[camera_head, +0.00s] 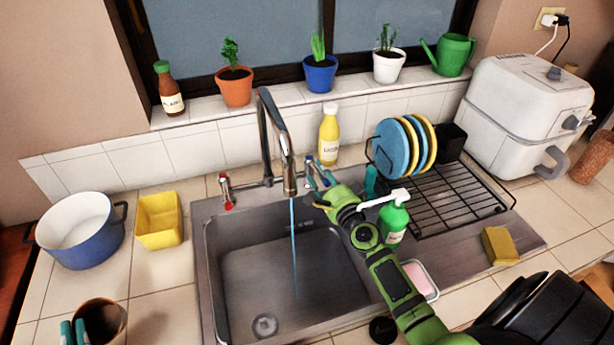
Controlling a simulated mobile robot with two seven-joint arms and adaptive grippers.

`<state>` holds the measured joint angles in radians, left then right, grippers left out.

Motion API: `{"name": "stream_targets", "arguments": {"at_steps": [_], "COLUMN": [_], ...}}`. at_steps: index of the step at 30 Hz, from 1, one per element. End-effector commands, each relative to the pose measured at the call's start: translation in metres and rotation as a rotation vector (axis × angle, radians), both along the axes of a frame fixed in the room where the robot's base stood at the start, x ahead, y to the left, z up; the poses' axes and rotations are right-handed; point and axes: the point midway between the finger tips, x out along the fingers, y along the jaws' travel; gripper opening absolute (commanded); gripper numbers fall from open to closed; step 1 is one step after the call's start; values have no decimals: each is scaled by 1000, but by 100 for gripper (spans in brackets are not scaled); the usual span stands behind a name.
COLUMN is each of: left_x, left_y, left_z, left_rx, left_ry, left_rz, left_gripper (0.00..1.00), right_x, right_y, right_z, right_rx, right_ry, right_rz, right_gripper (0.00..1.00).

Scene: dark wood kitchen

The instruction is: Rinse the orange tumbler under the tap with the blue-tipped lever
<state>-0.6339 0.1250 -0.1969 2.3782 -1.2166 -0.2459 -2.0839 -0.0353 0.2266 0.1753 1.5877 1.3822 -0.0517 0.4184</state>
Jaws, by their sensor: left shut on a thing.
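The orange tumbler (117,322) looks brownish and dark inside. It is at the bottom left, cut by the frame edge. My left gripper (74,332) shows only as two teal fingertips, shut on the tumbler's left side. The tap (270,120) stands behind the sink, and a thin blue stream of water (294,235) falls from its spout into the basin. The blue-tipped lever (310,166) is right of the spout. My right gripper (327,190) is at this lever; its finger gap is unclear. The red-tipped lever (227,193) is on the left.
The sink basin (250,285) is empty. A blue pot (85,240) and yellow container (160,222) stand left. A green soap bottle (394,222), dish rack (455,200), soap dish (420,280) and sponge (500,246) are around my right arm. A yellow bottle (329,136) stands behind.

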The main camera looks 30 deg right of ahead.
Motion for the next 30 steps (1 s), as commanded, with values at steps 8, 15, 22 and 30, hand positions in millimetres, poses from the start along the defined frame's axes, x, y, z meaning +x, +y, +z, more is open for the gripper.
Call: {"name": "stream_targets", "arguments": {"at_steps": [8, 15, 22, 30], "left_x": [0, 0, 0, 0], "left_y": [0, 0, 0, 0], "left_z": [0, 0, 0, 0], "left_rx": [0, 0, 0, 0], "left_ry": [-1, -1, -1, 0], "left_rz": [0, 0, 0, 0], "left_gripper": [0, 0, 0, 0], "right_x": [-9, -54, -95, -118], "right_y": [1, 7, 12, 14], "right_z": [-1, -1, -1, 0], "right_rx": [1, -3, -3, -1], "right_ry": [2, 4, 4, 1], "right_rz": [0, 1, 4, 1], "right_gripper": [41, 41, 41, 41]}}
